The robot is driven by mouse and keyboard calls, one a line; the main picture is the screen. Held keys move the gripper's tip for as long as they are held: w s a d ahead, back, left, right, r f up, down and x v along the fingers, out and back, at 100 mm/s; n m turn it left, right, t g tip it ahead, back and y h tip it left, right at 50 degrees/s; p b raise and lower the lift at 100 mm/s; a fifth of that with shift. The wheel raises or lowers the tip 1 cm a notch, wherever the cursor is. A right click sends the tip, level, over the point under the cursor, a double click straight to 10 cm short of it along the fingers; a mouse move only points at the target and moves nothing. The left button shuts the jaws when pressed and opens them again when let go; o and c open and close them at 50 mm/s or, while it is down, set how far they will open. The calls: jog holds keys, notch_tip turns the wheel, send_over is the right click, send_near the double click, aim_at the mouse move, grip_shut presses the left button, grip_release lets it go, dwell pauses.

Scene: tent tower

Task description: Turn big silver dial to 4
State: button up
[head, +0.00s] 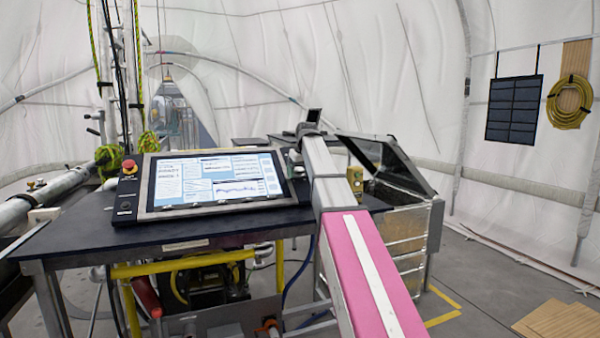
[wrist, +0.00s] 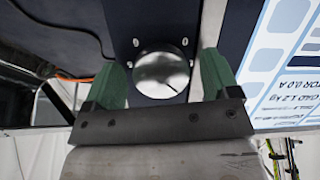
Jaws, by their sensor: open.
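The big silver dial (wrist: 162,72) is round and shiny, set on a dark panel in the wrist view. A short dark line shows near its lower right edge. Two small white marks sit on the panel beyond it, too small to read for sure. My gripper (wrist: 162,82) is open, with one green finger on each side of the dial. Whether either finger touches the dial I cannot tell. In the head view my arm covers the area right of the screen, and the dial and fingertips are hidden there.
A tilted screen (head: 215,182) stands on the dark table (head: 85,240), and its edge lies right of the dial in the wrist view (wrist: 285,65). A red button (head: 129,166) is left of the screen. An open-lidded metal case (head: 408,245) stands to the right.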

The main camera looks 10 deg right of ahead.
jog(key=c, duration=0.9)
jog(key=m+y, duration=0.1)
jog(key=m, duration=0.3)
jog(key=shift+m, duration=0.3)
jog(key=m+y, duration=0.1)
jog(key=m, duration=0.3)
jog(key=shift+a+t, duration=0.1)
jog(key=shift+t, duration=0.2)
jog(key=m, duration=0.4)
jog(key=shift+m+t+y, duration=0.3)
jog(key=shift+r+m+t, duration=0.1)
jog(key=shift+m+t, duration=0.2)
jog(key=shift+m, duration=1.6)
